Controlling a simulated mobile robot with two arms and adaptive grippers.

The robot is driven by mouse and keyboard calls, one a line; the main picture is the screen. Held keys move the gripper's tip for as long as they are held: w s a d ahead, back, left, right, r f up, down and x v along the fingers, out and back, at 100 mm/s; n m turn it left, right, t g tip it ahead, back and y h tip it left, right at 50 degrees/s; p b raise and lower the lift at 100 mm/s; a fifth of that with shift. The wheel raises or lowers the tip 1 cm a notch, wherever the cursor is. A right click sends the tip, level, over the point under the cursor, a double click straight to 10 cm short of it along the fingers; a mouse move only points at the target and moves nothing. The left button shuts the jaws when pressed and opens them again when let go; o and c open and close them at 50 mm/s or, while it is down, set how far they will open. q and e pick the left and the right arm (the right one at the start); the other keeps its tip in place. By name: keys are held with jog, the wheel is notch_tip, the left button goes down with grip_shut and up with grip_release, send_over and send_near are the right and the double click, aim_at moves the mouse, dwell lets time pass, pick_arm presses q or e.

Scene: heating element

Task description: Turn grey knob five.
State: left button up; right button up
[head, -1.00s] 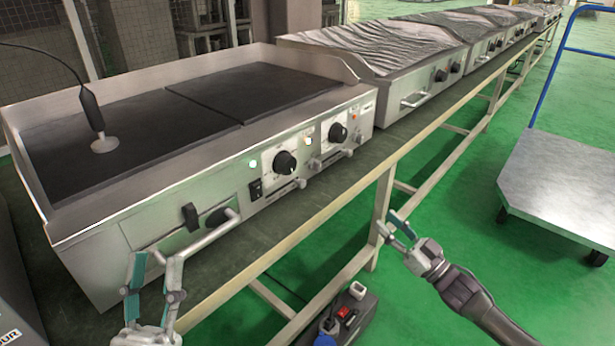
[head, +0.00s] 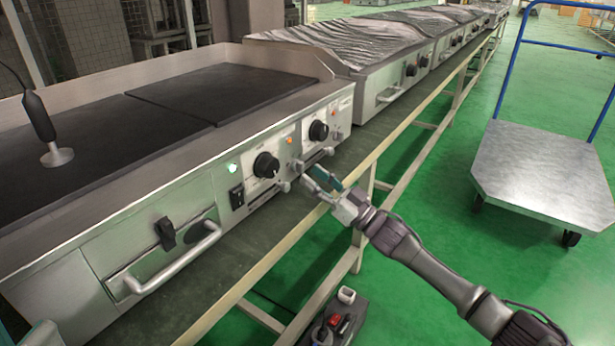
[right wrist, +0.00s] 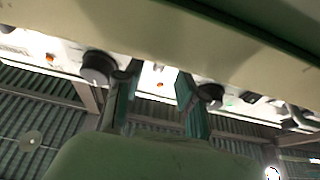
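The griddle's front panel (head: 215,180) carries two black dials, a nearer one (head: 266,165) and a farther one (head: 318,131). Small grey knobs or fittings sit low beside them, near the right gripper; I cannot tell which is grey knob five. My right gripper (head: 326,184) is just in front of the panel, below the dials, with its fingers apart and nothing between them. In the right wrist view its teal fingers (right wrist: 155,100) point toward the panel, with a dark round knob (right wrist: 97,66) beside the left finger and another (right wrist: 210,92) by the right. My left gripper (head: 42,335) barely shows at the bottom left.
A table rail (head: 265,265) runs along the griddle's front, below my right arm. A handle (head: 175,265) juts from the panel. A dark box (head: 335,320) lies below. Covered units (head: 350,45) stand behind, and a trolley (head: 545,175) stands right. Green floor between is clear.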

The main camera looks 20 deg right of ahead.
aim_at(299, 167)
jog(key=shift+x, duration=1.3)
grip_shut()
jog(key=shift+n, duration=0.5)
jog(key=n+g+y, duration=0.1)
jog(key=n, duration=0.1)
jog(key=n+g, duration=0.1)
jog(key=n, duration=0.2)
jog(key=n+g+y, duration=0.1)
jog(key=n, duration=0.2)
jog(key=shift+w+d+g+y, duration=0.1)
jog(key=shift+d+g+y, duration=0.05)
jog(key=shift+g+y, duration=0.2)
jog(key=n+g, duration=0.1)
jog(key=n, duration=0.2)
jog(key=n+g, duration=0.2)
jog(key=n, duration=0.2)
jog(key=shift+r+y, duration=0.1)
jog(key=shift+y, duration=0.15)
jog(key=shift+n, duration=0.3)
grip_release()
